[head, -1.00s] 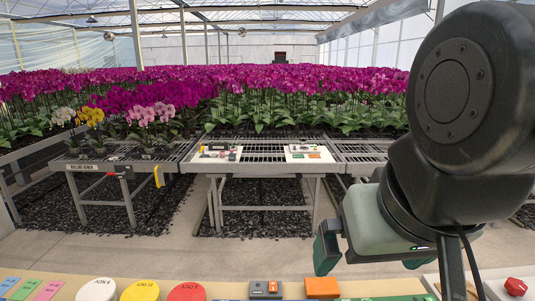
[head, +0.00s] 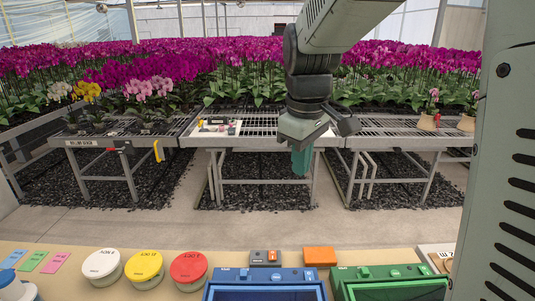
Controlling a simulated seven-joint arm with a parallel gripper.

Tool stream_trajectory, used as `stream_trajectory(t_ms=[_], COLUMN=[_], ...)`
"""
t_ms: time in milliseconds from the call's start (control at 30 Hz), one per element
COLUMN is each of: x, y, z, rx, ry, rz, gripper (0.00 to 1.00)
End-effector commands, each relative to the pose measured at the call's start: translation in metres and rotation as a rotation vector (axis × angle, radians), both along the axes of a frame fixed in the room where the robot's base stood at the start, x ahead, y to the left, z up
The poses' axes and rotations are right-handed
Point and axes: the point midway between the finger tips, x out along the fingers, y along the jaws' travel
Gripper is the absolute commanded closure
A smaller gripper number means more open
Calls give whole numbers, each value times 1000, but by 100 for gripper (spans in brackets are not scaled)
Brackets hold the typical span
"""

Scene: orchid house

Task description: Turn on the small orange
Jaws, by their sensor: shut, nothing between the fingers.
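A small dark grey box (head: 258,257) lies on the tan bench. It has a small orange part (head: 273,256) on its right half; the part's position is too small to read. A separate plain orange block (head: 319,257) lies just to its right. My gripper (head: 301,162) hangs above and beyond these, in the upper middle of the head view. Its green fingers point down, shut and empty, and touch nothing that I can see.
White (head: 101,264), yellow (head: 144,267) and red (head: 188,270) round lidded tubs stand at the left. A blue crate (head: 265,275) and a green crate (head: 390,272) stand in front. Slatted metal benches with orchids are beyond.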

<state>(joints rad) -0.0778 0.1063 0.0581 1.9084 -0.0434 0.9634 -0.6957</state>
Motion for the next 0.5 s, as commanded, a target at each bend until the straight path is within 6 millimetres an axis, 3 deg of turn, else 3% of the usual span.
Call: stream_trajectory(t_ms=[33,200,500], x=[16,60,113], y=[5,20,46], z=[-15,-64,-168], rx=[-8,-26,-22], ry=[30,111,237], rz=[54,243,556], gripper=[100,100,100])
